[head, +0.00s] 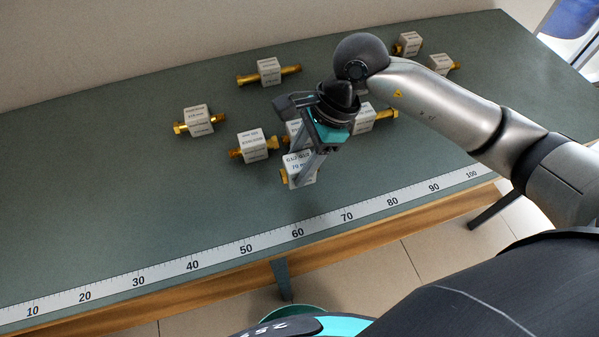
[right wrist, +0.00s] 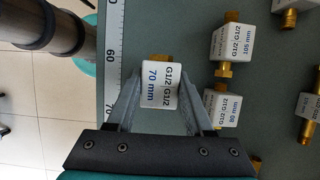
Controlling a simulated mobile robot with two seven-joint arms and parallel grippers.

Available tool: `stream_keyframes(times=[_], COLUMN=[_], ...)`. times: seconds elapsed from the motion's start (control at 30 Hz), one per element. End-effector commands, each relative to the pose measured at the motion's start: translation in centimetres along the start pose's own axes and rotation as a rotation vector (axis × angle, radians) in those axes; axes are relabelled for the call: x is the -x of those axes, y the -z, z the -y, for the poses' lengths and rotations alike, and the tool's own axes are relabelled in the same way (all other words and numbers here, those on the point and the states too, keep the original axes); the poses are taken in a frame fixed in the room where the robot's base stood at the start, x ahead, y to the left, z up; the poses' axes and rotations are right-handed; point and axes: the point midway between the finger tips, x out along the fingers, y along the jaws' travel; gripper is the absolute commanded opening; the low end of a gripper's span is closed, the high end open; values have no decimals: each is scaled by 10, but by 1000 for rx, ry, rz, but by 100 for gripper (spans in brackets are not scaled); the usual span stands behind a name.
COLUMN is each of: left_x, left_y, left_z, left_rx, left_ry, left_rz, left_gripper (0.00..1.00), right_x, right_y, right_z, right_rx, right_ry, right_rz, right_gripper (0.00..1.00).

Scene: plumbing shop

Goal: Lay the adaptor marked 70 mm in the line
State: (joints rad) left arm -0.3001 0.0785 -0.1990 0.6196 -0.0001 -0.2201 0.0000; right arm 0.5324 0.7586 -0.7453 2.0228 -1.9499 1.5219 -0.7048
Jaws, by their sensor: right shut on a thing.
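The adaptor marked 70 mm, a white block labelled G1/2 (right wrist: 160,88) with brass ends, sits between the fingers of my right gripper (right wrist: 159,100). In the head view the same adaptor (head: 299,164) is near the front of the bench, behind the ruler strip around the 60 mark. My right gripper (head: 303,172) is shut on it from above. Whether it touches the bench top is hard to tell. My left gripper is not in view.
Several other brass adaptors with white blocks lie behind, including one marked 80 mm (right wrist: 220,107) and one marked 105 mm (right wrist: 232,43). A ruler strip (head: 220,252) runs along the front edge of the green bench (head: 90,210). The bench's left front is clear.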

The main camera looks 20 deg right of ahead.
Motion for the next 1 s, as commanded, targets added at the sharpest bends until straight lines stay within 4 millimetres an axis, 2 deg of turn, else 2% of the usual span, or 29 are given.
stream_keyframes(times=[0.3, 0.67, 0.7, 0.93, 1.0], left_x=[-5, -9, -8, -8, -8], left_y=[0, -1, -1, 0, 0], left_z=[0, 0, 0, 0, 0], left_rx=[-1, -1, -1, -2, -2], left_ry=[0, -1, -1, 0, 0], left_rz=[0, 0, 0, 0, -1], left_gripper=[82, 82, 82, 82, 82], right_x=[-38, -41, -40, -40, -40], right_y=[15, 17, 17, 16, 16], right_z=[-1, 0, 0, -1, -1], right_rx=[-1, 0, 0, 0, -1], right_ry=[-2, 0, -1, -1, -1], right_rz=[1, 0, 0, 0, 0], right_gripper=[0, 0, 55, 81, 82])
